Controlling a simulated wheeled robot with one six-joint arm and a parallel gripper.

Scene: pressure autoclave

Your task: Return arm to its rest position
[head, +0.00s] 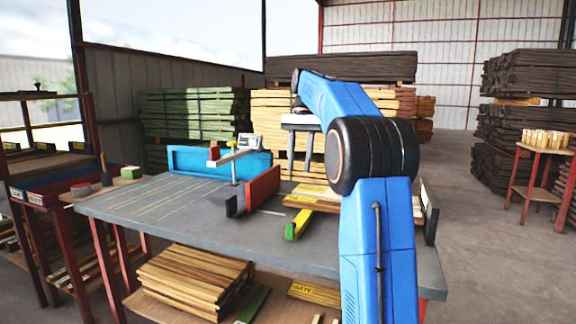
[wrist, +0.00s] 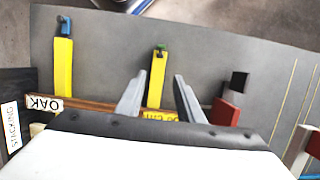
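My gripper (head: 299,172) points down above the right half of the grey workbench (head: 170,212) in the head view. Its two grey fingers stand apart with nothing seen held between them. In the wrist view my gripper (wrist: 160,77) is also open, and a yellow bar with a green end (wrist: 157,82) shows between and beyond the fingers. That yellow bar (head: 298,224) lies on the bench below the gripper in the head view. My blue arm is raised and bent over the bench, and it hides part of the bench's right side.
A red block (head: 263,184) and a blue fence (head: 190,160) stand on the bench. Boards (head: 315,192) lie under the gripper. A board labelled OAK (wrist: 75,107) and another yellow bar (wrist: 63,72) show in the wrist view. A stool (head: 541,160) stands right.

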